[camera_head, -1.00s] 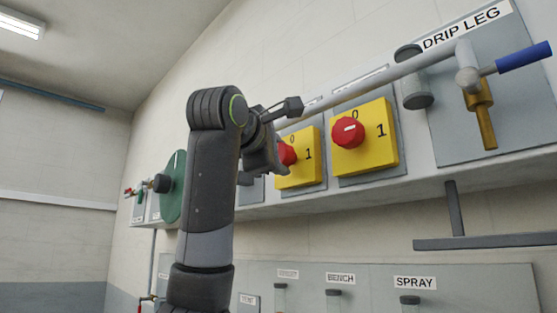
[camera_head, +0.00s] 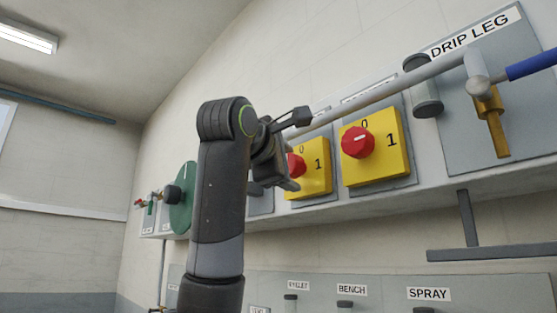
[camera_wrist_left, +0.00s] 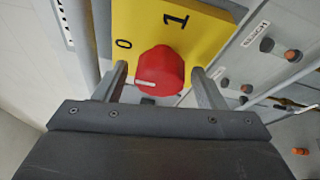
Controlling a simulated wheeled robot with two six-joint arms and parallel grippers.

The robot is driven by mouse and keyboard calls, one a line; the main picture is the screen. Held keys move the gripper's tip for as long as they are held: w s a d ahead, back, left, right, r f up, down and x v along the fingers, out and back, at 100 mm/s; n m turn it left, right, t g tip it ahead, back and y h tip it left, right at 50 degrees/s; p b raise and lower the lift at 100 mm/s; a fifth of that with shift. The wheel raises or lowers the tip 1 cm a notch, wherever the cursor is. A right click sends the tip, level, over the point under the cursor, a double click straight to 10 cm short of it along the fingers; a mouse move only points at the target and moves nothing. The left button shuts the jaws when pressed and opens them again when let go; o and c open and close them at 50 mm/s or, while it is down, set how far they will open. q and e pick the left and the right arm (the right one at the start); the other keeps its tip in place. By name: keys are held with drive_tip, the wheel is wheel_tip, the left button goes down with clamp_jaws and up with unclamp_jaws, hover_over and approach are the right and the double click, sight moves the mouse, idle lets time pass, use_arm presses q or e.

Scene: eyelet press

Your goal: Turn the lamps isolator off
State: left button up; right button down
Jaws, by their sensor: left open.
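Two yellow isolator plates with red knobs sit side by side on the wall panel. The left plate (camera_head: 316,181) has a red knob (camera_head: 295,165) partly hidden by my left gripper (camera_head: 291,152). The right plate (camera_head: 390,164) has its knob (camera_head: 357,142) in full view. The labels above both are too hidden to read, so I cannot tell which is lamps. In the left wrist view the red knob (camera_wrist_left: 160,72) lies between the open fingers of the gripper, with gaps on both sides. Its white mark points left in that view, roughly on the 0 side.
A grey pipe (camera_head: 395,84) runs close above the isolators and behind the gripper's upper finger. A brass valve (camera_head: 494,125) with a blue handle is at the right under the DRIP LEG label. A green disc (camera_head: 181,199) is to the left of my arm. A ledge runs below.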

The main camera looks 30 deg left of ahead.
use_arm(q)
drive_tip(key=s+b, duration=0.9)
drive_tip(key=s, duration=0.8)
drive_tip(key=shift+s+d+r+b, duration=0.2)
drive_tip(key=shift+d+b, duration=0.1)
drive_tip(key=shift+d, duration=0.15)
drive_tip(key=shift+f, duration=0.15)
